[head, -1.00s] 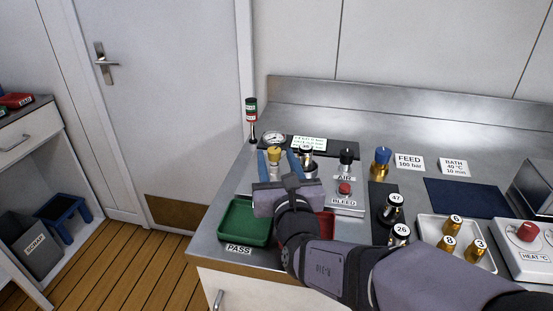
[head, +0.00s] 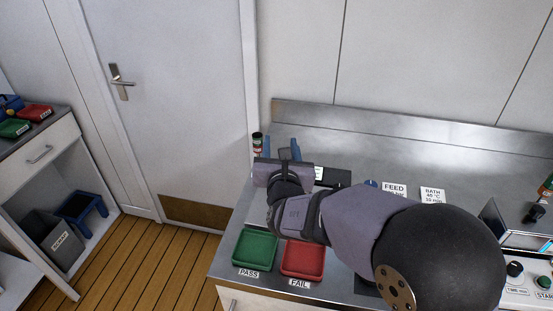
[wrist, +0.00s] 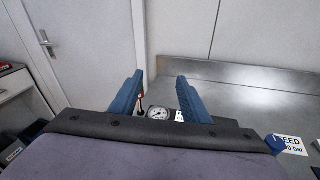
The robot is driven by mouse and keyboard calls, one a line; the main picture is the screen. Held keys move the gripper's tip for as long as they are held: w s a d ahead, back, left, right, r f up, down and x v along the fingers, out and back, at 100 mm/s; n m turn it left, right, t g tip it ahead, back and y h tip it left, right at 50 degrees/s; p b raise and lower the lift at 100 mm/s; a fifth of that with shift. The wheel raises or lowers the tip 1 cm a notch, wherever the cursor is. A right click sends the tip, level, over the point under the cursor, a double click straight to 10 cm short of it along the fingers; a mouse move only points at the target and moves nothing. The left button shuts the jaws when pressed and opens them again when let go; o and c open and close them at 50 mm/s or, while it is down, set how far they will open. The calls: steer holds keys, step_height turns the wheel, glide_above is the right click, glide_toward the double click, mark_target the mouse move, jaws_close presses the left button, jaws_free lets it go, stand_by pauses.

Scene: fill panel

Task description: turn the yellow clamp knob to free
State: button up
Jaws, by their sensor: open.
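The yellow clamp knob does not show in either current view; my arm and gripper cover that part of the panel. My gripper (head: 278,147) is open and empty, raised at the back left of the counter beside the striped signal post (head: 257,142). In the wrist view its two blue fingers (wrist: 159,80) stand wide apart with nothing between them. Beyond and below them a round dial gauge (wrist: 158,113) shows, with the red part of the post beside the left finger. Nothing touches the fingers that I can see.
A green PASS tray (head: 255,248) and a red FAIL tray (head: 302,260) lie at the counter's front left. A blue knob (wrist: 275,144) shows at right in the wrist view.

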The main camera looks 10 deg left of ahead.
steer(key=w+d+r+m+g+h+p, duration=0.1)
steer(key=w+d+m+g+h+p, duration=0.2)
steer(key=m, duration=0.6)
steer(key=w+d+r+m+g+h+p, duration=0.1)
steer(key=d+m+h+p, duration=0.3)
steer(key=m, duration=0.4)
steer(key=s+a+f+m+g+y, duration=0.1)
steer(key=s+a+f+m+g, duration=0.2)
steer(key=m, duration=0.7)
steer(key=s+a+f+m+g+y+b, duration=0.1)
steer(key=s+a+f+m+g, duration=0.2)
steer(key=s+m, duration=0.3)
steer(key=shift+s+a+m+g+y, duration=0.3)
steer(key=shift+a+m+g, duration=0.6)
steer(key=shift+m, duration=1.7)
steer(key=shift+w, duration=0.1)
steer(key=shift+p+x, duration=1.05)
steer(key=shift+x, duration=2.6)
